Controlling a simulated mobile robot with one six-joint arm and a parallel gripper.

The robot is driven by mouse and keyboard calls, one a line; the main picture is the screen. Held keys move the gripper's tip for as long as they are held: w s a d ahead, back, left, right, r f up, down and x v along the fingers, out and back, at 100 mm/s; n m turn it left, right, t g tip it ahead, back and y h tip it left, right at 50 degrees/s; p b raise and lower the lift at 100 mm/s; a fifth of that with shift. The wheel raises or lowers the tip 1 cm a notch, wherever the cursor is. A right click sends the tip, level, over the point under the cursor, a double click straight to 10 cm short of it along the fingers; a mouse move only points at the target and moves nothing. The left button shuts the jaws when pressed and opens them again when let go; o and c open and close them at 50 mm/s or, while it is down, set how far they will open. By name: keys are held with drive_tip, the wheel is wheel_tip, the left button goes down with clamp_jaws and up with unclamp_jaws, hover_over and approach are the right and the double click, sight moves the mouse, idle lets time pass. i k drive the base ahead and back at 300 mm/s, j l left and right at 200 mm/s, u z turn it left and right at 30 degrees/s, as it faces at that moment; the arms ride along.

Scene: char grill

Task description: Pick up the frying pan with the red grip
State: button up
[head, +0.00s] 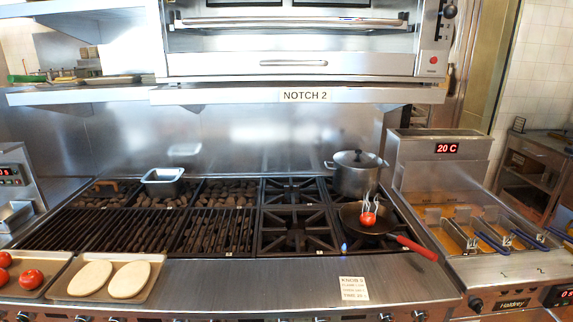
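The frying pan (352,222) is dark and sits on the burner grate at the right end of the cooktop. Its red grip (417,247) points to the lower right, over the front steel edge. A red tomato (368,219) is in the pan, with a pale metallic pronged thing (367,202) standing just above it; I cannot tell what this is. My gripper is not in the head view, so its position relative to the pan does not show.
A lidded steel pot (355,178) stands right behind the pan. A small blue flame (344,246) shows near the pan's front left. Fryers with blue-handled baskets (491,243) are to the right. A tray of pale flat breads (107,295) lies at the front left. The front-left burner grate (297,232) is clear.

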sight(386, 221)
drive_tip(key=i+l+u, duration=0.25)
drive_tip(key=i, duration=0.2)
drive_tip(key=i+l+u, duration=0.25)
drive_tip(key=i, duration=0.2)
